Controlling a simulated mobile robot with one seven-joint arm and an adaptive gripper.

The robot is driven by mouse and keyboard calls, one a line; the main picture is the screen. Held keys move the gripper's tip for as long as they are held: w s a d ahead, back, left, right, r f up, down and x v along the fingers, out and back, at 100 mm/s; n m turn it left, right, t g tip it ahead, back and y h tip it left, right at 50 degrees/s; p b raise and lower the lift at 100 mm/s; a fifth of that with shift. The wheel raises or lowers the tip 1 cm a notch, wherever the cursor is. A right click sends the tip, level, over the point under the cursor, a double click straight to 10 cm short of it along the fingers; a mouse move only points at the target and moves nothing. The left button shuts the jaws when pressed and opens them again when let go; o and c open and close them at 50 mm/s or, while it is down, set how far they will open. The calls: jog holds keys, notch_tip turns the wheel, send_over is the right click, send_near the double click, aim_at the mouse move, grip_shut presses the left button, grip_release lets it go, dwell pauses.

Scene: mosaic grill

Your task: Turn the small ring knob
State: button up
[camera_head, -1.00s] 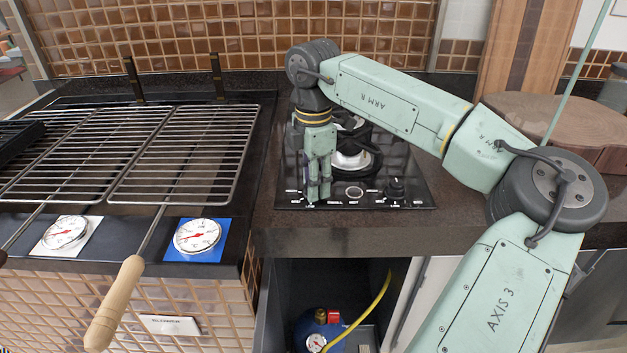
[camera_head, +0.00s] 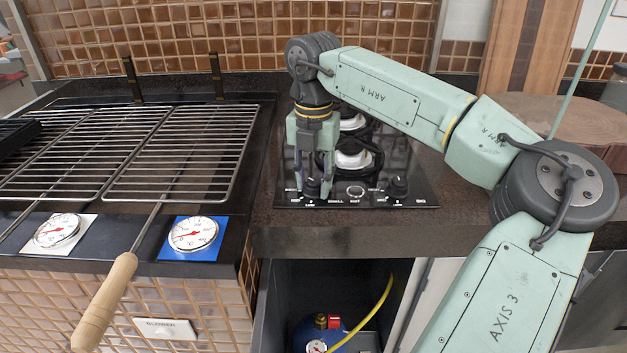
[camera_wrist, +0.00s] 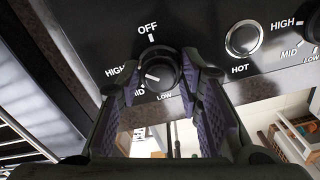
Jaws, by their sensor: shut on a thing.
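The small ring knob is the black round knob (camera_head: 312,187) at the front left of the cooktop (camera_head: 425,200). In the wrist view the knob (camera_wrist: 160,68) sits between my gripper's two fingers (camera_wrist: 165,75), one on each side, and the gripper is shut on it. The knob's white mark points down and left, towards MID, away from OFF at the top. In the head view my gripper (camera_head: 313,188) points down over the knob, its fingers side by side. The fingers partly cover the dial's edge and labels.
A second black knob (camera_head: 397,186) stands to the right on the cooktop, past the round HOT indicator (camera_head: 355,191). Burners (camera_head: 352,160) lie behind my gripper. The grill grates (camera_head: 185,150) and two gauges (camera_head: 193,234) are to the left.

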aim_at(314, 180)
jog(key=n, duration=0.5)
jog(key=shift+n, duration=0.4)
dwell(0.4)
jog(key=o, duration=1.2)
notch_tip(314, 180, up, 12)
jog(key=shift+r, duration=0.1)
